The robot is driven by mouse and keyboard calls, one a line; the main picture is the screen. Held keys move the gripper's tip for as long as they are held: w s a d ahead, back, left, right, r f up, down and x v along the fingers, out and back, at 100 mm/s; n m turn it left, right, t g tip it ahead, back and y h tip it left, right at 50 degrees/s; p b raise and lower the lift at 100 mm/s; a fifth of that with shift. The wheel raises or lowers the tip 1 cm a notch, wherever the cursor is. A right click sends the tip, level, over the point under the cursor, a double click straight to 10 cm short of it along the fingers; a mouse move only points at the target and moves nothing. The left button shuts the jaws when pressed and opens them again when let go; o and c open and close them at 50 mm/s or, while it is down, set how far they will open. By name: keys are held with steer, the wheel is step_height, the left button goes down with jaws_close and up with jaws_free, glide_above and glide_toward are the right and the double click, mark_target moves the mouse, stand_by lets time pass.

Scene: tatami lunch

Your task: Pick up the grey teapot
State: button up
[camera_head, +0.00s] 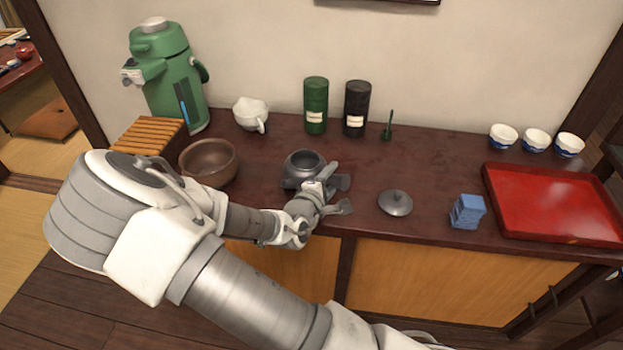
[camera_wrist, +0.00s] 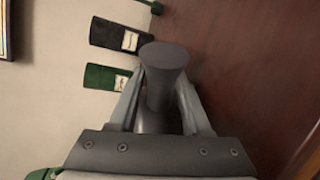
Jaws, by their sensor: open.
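The grey teapot (camera_head: 303,168) stands without its lid on the dark counter, left of the middle in the head view. My gripper (camera_head: 337,188) is at its lower right side and hides part of it. In the wrist view, a dark grey flared piece that looks like the teapot's side handle (camera_wrist: 166,62) lies between my two fingers. The fingers are open, one on each side; I cannot tell whether either touches it. A grey lid (camera_head: 396,202) lies on the counter to the right of my gripper.
A brown bowl (camera_head: 209,163) is left of the teapot. A blue block (camera_head: 467,212) and red tray (camera_head: 550,205) are to the right. A green dispenser (camera_head: 170,75) stands back left.

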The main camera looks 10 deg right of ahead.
steer(key=shift+x, duration=1.05)
jaws_close()
stand_by(0.6)
